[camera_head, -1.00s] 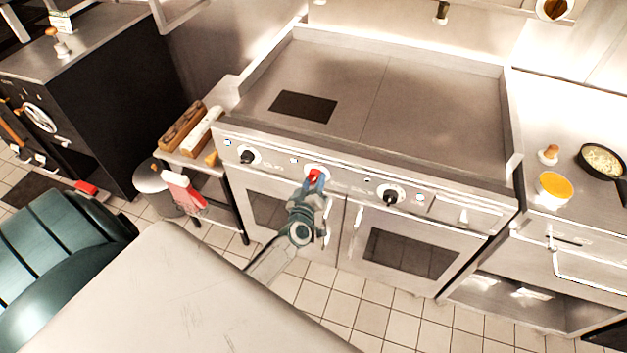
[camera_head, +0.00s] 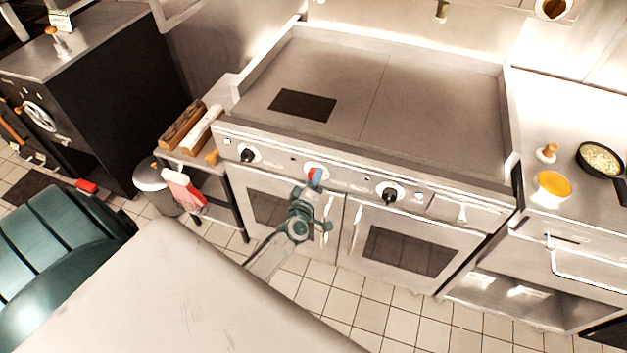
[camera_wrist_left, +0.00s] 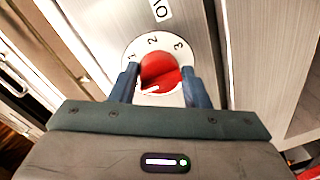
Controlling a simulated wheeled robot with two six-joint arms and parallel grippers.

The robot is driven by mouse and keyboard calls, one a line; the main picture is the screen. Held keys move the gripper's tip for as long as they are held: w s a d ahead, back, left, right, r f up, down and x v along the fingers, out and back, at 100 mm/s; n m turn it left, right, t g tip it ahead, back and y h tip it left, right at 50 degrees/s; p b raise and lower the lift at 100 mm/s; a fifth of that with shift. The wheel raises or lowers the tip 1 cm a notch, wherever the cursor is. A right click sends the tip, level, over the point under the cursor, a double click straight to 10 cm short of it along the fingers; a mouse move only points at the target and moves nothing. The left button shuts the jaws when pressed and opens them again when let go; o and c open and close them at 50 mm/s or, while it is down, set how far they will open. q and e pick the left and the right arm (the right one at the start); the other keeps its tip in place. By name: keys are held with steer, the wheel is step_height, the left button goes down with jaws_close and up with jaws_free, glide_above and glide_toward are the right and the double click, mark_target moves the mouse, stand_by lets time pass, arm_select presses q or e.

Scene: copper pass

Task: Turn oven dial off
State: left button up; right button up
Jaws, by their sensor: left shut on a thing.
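The oven dial (camera_head: 315,174) is a red knob in the middle of the stove's front panel. In the left wrist view the red dial (camera_wrist_left: 162,72) sits on a white disc marked 1, 2 and 3, with lettering on the panel above. My left gripper (camera_head: 311,187) is at the dial, and in the left wrist view its two fingers (camera_wrist_left: 160,84) stand on either side of the red knob, shut on it. The knob's lower end is partly hidden behind the gripper body. My right gripper is not in view.
The stove (camera_head: 430,110) has a flat griddle top and black knobs left (camera_head: 248,156) and right (camera_head: 389,192) of the red dial. A pan (camera_head: 603,160) and an orange-filled bowl (camera_head: 552,185) stand on the right counter. A small side table (camera_head: 222,180) stands at the left.

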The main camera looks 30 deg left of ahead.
arm_select(q)
steer(key=shift+r, duration=0.1)
steer(key=o, duration=0.9)
steer(key=shift+o, duration=0.2)
steer(key=shift+s, duration=0.1)
steer(key=v, duration=1)
steer(key=shift+s+b, duration=0.35)
steer(key=shift+b, duration=0.1)
steer(key=shift+d, duration=0.1)
